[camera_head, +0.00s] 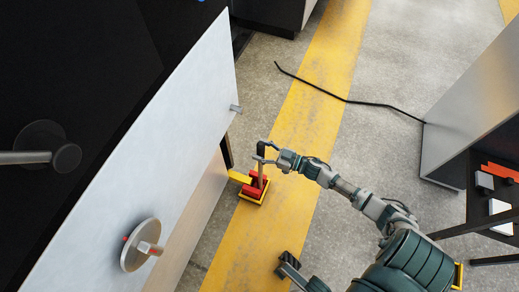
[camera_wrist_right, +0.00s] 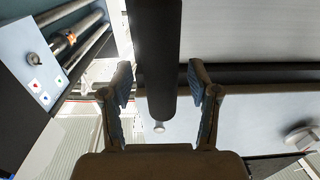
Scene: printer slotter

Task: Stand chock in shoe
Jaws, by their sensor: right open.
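A red piece (camera_head: 252,190) sits in or on a low yellow-edged base (camera_head: 246,198) on the floor's yellow stripe. I take these for the chock and the shoe, but cannot tell for sure. A short yellow bar (camera_head: 239,177) sticks out to their left. A thin upright post rises from the red piece. My right gripper (camera_head: 262,152) is at the top of this post, above the red piece. In the right wrist view its open fingers (camera_wrist_right: 160,90) stand either side of a thick black cylinder (camera_wrist_right: 158,60), with gaps on both sides.
A large pale panel (camera_head: 165,130) with a round grey knob (camera_head: 140,245) fills the left. A black cable (camera_head: 340,98) lies on the floor. A grey cabinet (camera_head: 480,110) and a dark shelf stand at the right. The floor between is mostly clear.

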